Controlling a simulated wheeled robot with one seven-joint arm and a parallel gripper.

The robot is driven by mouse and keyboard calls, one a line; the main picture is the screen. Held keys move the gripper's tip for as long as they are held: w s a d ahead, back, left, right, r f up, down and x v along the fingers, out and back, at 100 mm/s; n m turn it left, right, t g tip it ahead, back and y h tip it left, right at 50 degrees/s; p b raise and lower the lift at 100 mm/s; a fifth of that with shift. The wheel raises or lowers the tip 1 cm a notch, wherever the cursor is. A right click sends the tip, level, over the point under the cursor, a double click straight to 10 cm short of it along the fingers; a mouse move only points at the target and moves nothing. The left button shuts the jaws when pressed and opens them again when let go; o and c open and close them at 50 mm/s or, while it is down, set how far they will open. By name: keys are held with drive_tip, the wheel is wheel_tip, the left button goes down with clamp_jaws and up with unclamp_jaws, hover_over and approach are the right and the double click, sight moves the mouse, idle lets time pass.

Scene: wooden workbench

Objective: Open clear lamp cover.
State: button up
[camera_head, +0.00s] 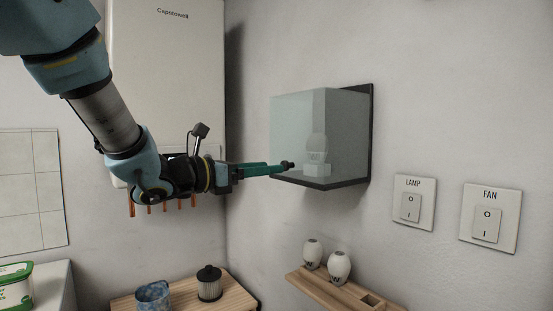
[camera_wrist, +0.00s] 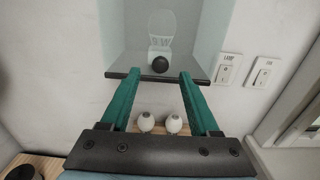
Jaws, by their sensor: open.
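The clear lamp cover (camera_head: 292,125) is a see-through box on a black frame on the wall, and it looks closed. A pale bulb (camera_head: 317,148) stands upright inside it. A round black knob (camera_head: 289,165) is low on the cover's front. My gripper (camera_head: 280,168) has green fingers pointing at the knob. In the wrist view the knob (camera_wrist: 160,64) lies ahead between the open fingertips (camera_wrist: 160,76), with clear space on both sides. I cannot tell how far the tips reach past it. The gripper holds nothing.
LAMP (camera_head: 411,207) and FAN (camera_head: 487,226) switches are on the wall to the right. A blue mug (camera_head: 153,297) and a black-lidded jar (camera_head: 209,284) stand on the workbench. A white boiler (camera_head: 165,75) hangs behind my arm.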

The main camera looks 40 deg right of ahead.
drive_tip(key=shift+s+d+p, duration=0.15)
drive_tip(key=shift+d+p, duration=0.5)
drive_tip(key=shift+d, duration=1.55)
clamp_jaws()
